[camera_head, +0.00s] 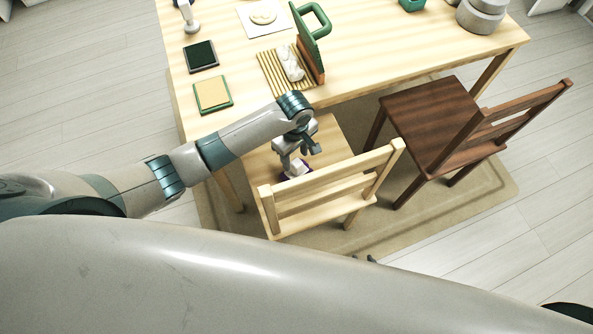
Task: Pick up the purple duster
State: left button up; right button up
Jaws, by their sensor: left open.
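The purple duster (285,177) lies on the seat of the light wooden chair (336,131). Only a little of its purple part shows, with a pale piece above it. My left gripper (297,161) is over the chair seat, pointing down right at the duster. It is open, and its fingers hide much of the duster. I cannot tell whether the fingers touch it.
The light chair's backrest (330,190) rises on the near side of the seat. A dark brown chair (430,115) stands to the right. The wooden table (400,60) lies beyond, with a slatted rack (268,72), a green-edged pad (213,94) and a dark tray (201,56).

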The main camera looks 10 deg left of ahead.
aim_at(296, 162)
pick_arm(q)
jog(key=shift+d+f, duration=0.2)
jog(key=shift+f, duration=2.3)
grip_shut()
